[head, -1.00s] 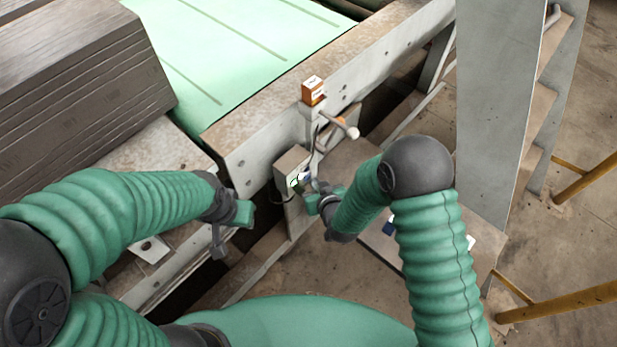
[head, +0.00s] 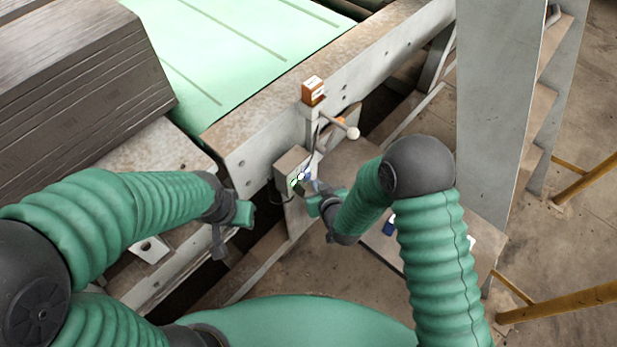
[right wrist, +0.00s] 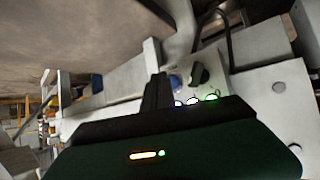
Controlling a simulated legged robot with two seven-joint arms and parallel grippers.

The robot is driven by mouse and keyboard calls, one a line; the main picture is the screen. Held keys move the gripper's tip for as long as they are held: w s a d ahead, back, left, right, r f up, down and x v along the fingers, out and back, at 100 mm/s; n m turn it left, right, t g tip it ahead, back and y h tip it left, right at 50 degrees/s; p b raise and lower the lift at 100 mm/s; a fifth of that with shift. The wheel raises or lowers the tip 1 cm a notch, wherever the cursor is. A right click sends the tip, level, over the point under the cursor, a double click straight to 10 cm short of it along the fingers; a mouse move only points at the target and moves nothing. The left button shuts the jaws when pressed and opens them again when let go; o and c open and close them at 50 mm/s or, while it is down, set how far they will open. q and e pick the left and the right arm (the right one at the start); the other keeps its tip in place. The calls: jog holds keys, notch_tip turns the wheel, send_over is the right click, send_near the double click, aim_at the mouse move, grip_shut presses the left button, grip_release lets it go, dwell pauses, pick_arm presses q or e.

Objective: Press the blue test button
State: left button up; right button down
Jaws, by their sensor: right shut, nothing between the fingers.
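A small grey control box (head: 291,163) is fixed beside the conveyor frame in the head view. Its blue button (right wrist: 175,82) shows in the right wrist view, partly hidden by my fingers, beside a black selector knob (right wrist: 199,75) and a row of lit lamps (right wrist: 193,101). My right gripper (head: 313,189) is in front of the box face; it is shut and empty. Its fingertips (right wrist: 156,90) appear just left of the blue button in the wrist view; I cannot tell whether they touch it. My left gripper (head: 222,238) hangs away from the box, its jaws unclear.
An orange and white box (head: 313,91) sits on a post above the control box, near a white-knobbed lever (head: 352,132). A pale green conveyor belt (head: 235,60) and a stack of grey-brown boards (head: 75,90) lie behind. A tall grey post (head: 495,110) stands right.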

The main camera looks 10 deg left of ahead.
jog(key=shift+s+d, duration=0.2)
jog(key=s+d, duration=0.1)
jog(key=d, duration=0.1)
jog(key=s+d, duration=0.2)
dwell(0.5)
dwell(0.6)
jog(key=s+d+r+m+g+h, duration=0.2)
jog(key=s+d+r+g+h, duration=0.1)
jog(key=d+r, duration=0.55)
jog(key=s+d+r+m+g+h, duration=0.1)
jog(key=s+d+r+g, duration=0.3)
jog(key=s+d, duration=0.5)
jog(key=s+m, duration=0.1)
jog(key=s, duration=0.2)
jog(key=shift+d+m, duration=0.4)
